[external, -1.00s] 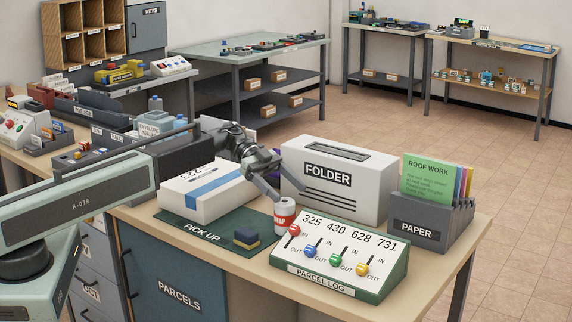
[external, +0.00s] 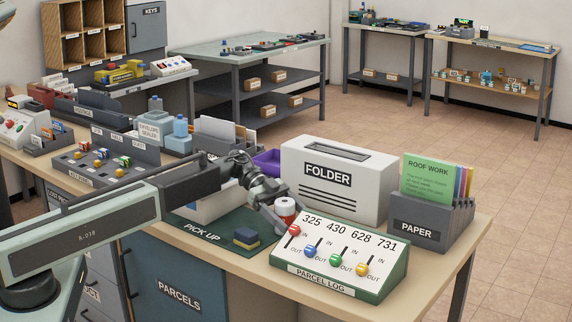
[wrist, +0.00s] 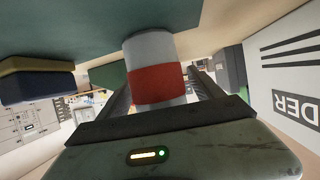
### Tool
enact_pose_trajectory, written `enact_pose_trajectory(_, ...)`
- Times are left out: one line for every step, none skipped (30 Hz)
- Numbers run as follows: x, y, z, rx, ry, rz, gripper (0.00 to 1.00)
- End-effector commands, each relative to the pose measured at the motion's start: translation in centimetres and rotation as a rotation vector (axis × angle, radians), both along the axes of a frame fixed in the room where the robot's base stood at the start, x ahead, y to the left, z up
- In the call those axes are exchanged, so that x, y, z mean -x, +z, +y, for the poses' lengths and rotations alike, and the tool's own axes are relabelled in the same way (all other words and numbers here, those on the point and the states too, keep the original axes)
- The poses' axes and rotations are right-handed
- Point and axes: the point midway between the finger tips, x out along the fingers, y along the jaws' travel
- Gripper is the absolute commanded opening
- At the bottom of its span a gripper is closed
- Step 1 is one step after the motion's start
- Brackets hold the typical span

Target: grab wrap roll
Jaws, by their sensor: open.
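The wrap roll (external: 285,207) is a small white cylinder with a red band. In the wrist view the wrap roll (wrist: 155,75) is upside down in the picture, between the two fingers. My gripper (external: 275,225) is low at the roll, with its fingers open on either side. In the wrist view my gripper (wrist: 160,92) shows a finger left and right of the roll; whether either touches it I cannot tell.
The parcel log panel (external: 345,262) with coloured sliders is close in front. The folder box (external: 370,190) stands right behind. A white parcel (external: 185,208) is left, partly behind my arm.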

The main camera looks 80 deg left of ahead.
Motion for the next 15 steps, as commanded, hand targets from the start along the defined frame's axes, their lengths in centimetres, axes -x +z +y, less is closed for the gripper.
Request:
enact_pose_trajectory(0.0, 0.04, 0.0, 0.0, 0.0, 0.0, 0.73)
enact_pose_trajectory(-0.01, 0.05, -0.01, 0.0, 0.0, 0.0, 0.65)
enact_pose_trajectory(-0.01, 0.05, -0.01, 0.0, 0.0, 0.0, 0.53)
enact_pose_trajectory(-0.01, 0.05, -0.01, 0.0, 0.0, 0.0, 0.45)
enact_pose_trajectory(-0.01, 0.05, -0.01, 0.0, 0.0, 0.0, 0.37)
enact_pose_trajectory(-0.01, 0.05, -0.01, 0.0, 0.0, 0.0, 0.26)
enact_pose_trajectory(-0.01, 0.05, -0.01, 0.0, 0.0, 0.0, 0.17)
enact_pose_trajectory(0.0, 0.04, 0.0, 0.0, 0.0, 0.0, 0.11)
enact_pose_trajectory(-0.01, 0.05, -0.01, 0.0, 0.0, 0.0, 0.11)
enact_pose_trajectory(-0.01, 0.05, -0.01, 0.0, 0.0, 0.0, 0.11)
enact_pose_trajectory(-0.01, 0.05, -0.01, 0.0, 0.0, 0.0, 0.11)
enact_pose_trajectory(-0.01, 0.05, -0.01, 0.0, 0.0, 0.0, 0.11)
enact_pose_trajectory(-0.01, 0.05, -0.01, 0.0, 0.0, 0.0, 0.11)
enact_pose_trajectory(0.0, 0.07, -0.01, 0.0, 0.0, 0.0, 0.11)
enact_pose_trajectory(0.0, 0.16, 0.0, 0.0, 0.0, 0.0, 0.11)
